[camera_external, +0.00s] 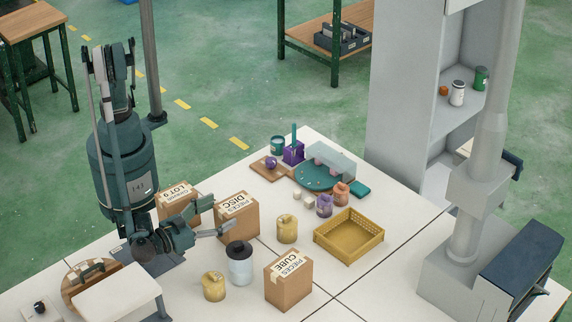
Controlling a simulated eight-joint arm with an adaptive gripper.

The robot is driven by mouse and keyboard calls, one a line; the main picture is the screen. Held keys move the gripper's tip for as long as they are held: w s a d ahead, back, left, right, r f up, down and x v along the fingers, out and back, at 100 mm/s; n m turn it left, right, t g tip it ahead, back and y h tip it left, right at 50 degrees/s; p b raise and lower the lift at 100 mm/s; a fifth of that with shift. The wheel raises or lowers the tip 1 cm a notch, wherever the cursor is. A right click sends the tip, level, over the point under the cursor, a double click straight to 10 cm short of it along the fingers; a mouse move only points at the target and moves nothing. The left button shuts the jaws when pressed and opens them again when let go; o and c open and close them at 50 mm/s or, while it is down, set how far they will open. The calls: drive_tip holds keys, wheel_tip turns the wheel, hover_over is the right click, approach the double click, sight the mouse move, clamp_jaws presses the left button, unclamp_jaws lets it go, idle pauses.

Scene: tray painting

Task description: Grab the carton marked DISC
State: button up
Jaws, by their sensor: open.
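The carton marked DISC (240,217) is a brown box standing upright on the white table, with a pale label reading "PIECES DISC" on its top. My gripper (226,226) is open and appears in front of the carton's left side in this view. Its fingers overlap the carton's front face in the picture. I cannot tell whether they touch it. Part of the carton's lower left is hidden behind my gripper.
A carton marked CUBE (288,284) stands at the front, and another carton (176,204) stands behind my arm. A dark-lidded jar (240,268) and yellow pots (287,230) stand close by. A yellow basket (349,238) is to the right.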

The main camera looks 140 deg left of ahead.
sight(236, 204)
drive_tip(key=shift+s+d+f, duration=0.1)
drive_tip(key=shift+d+f, duration=0.1)
drive_tip(key=shift+f, duration=0.1)
drive_tip(key=shift+a, duration=0.1)
drive_tip(key=shift+a, duration=1.05)
drive_tip(key=shift+b, duration=0.3)
drive_tip(key=shift+a+b, duration=0.7)
drive_tip(key=shift+a, duration=1.9)
drive_tip(key=shift+c, duration=0.6)
drive_tip(key=c, duration=1.5)
drive_tip(key=shift+r, duration=0.1)
drive_tip(key=shift+c, duration=0.2)
